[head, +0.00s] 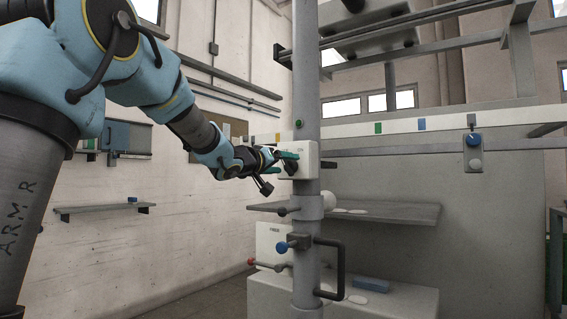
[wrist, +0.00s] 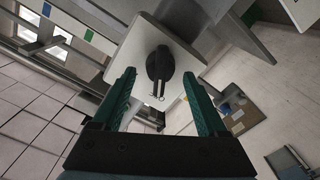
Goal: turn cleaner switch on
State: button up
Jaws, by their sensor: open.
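The cleaner switch (wrist: 160,64) is a black rotary knob on a pale square plate (wrist: 134,48), seen close up in the wrist view. In the head view the plate is a white box (head: 312,152) fixed to the grey upright post. My gripper (wrist: 160,92) has two green fingers, spread apart on either side of the knob, with a gap between each finger and it. It also shows in the head view (head: 287,162), at the box, where it partly hides the knob. Whether the fingertips touch the plate cannot be told.
The grey post (head: 307,80) runs vertically beside the box. Below are a grey shelf (head: 400,212), a black handle (head: 340,268) and a blue knob (head: 282,247). Another blue knob (head: 473,140) sits on a panel at the right. A wall shelf (head: 105,209) is at the left.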

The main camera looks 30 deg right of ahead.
jog(key=shift+w+d, duration=0.1)
jog(key=shift+d, duration=0.05)
grip_shut()
dwell(0.6)
